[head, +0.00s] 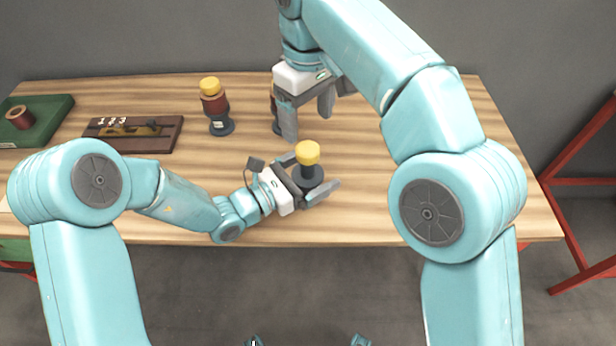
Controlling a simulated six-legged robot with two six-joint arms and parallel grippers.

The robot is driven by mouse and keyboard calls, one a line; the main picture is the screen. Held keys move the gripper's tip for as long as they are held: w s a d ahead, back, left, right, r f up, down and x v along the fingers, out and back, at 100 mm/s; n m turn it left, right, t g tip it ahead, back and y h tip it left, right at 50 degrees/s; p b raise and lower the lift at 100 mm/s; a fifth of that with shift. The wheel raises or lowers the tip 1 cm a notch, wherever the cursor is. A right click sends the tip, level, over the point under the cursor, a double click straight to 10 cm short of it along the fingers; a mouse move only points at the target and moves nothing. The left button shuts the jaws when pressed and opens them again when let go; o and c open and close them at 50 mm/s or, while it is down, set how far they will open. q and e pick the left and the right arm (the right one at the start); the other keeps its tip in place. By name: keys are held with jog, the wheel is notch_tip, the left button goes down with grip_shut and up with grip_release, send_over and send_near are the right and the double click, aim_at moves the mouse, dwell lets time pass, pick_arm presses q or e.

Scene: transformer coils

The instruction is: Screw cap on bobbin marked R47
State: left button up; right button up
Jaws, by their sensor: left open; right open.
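A dark bobbin (312,173) with a dark round base stands at the front middle of the table. A yellow cap (307,152) is on top of it; I cannot tell how tightly it sits. My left gripper (316,184) is open, with its fingers on either side of this bobbin; contact is unclear. My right gripper (308,122) is open and empty above and behind the yellow cap, pointing down. Another bobbin (214,104) with a reddish-brown winding and a yellow top stands at the back left. A third bobbin (275,123) is partly hidden behind my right gripper. No R47 marking is readable.
The wooden table (400,195) is clear to the right of the front bobbin. A dark wooden rack (160,140) with number tags lies at the left. A green tray (52,112) with a copper-coloured spool (19,117) is at the far left. A red frame (580,200) stands at the right.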

pick_arm(q)
jog(key=v, duration=1.5)
jog(key=shift+s+a+b, duration=0.2)
jog(key=shift+a+b, duration=0.1)
jog(key=shift+b, duration=0.1)
jog(key=shift+s+a, duration=0.1)
